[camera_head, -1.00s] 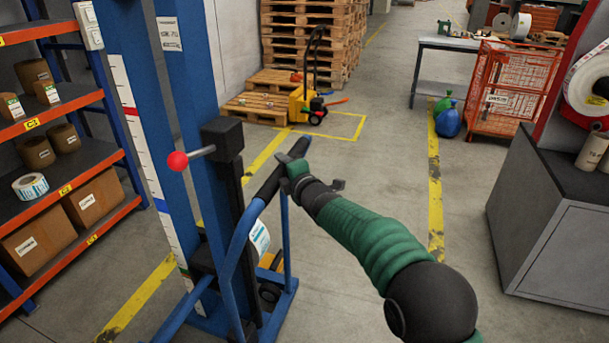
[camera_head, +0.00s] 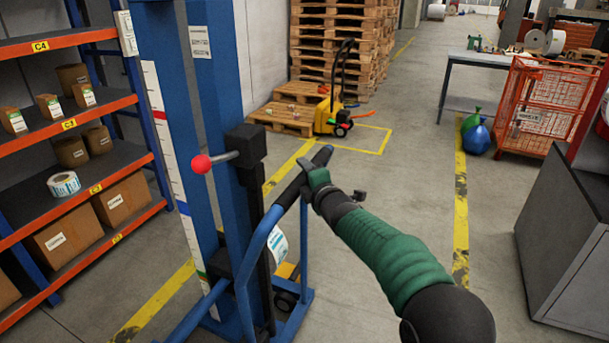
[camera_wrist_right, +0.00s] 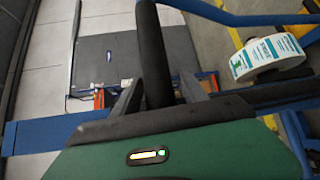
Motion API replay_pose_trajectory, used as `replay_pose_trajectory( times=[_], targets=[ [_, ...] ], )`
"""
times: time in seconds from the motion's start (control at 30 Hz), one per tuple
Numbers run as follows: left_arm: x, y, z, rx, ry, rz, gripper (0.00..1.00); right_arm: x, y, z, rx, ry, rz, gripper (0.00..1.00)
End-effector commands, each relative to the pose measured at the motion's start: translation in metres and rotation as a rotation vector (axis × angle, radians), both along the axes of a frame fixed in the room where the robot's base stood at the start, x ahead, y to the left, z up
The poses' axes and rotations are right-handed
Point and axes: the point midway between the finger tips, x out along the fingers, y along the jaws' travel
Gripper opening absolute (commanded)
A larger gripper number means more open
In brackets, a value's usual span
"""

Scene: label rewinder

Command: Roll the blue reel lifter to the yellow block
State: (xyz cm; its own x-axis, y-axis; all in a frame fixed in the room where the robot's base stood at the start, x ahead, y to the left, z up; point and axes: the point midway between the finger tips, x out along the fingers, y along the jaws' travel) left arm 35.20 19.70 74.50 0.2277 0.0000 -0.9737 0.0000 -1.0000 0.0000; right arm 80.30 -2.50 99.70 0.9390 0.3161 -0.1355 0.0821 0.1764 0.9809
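The blue reel lifter (camera_head: 216,120) stands upright at left centre in the head view, with a tall mast, a red-knobbed lever and a blue frame with a black handle bar (camera_head: 292,188). My right gripper (camera_head: 312,180) is on the bar's upper end. In the right wrist view the black bar (camera_wrist_right: 152,50) runs between the fingers (camera_wrist_right: 160,98), which appear shut around it. A small yellow piece (camera_head: 286,270) shows low behind the lifter's frame by a dark wheel; I cannot tell whether it is the yellow block. My left gripper is not in view.
Orange-and-blue shelving (camera_head: 75,150) with boxes and rolls stands close left. A yellow pallet truck (camera_head: 325,115) and stacked pallets (camera_head: 340,45) are ahead. A red cage (camera_head: 545,105), blue bag (camera_head: 477,138) and grey cabinet (camera_head: 575,235) are right. Floor between the yellow lines is clear.

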Motion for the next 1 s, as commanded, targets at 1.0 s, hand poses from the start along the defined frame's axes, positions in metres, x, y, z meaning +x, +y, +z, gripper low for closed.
replay_pose_trajectory(
  times=[1.0],
  targets=[
    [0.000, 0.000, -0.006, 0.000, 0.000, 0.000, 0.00, -0.153, -0.052, 0.021, 0.001, 0.000, 0.000, 0.50]
  ],
)
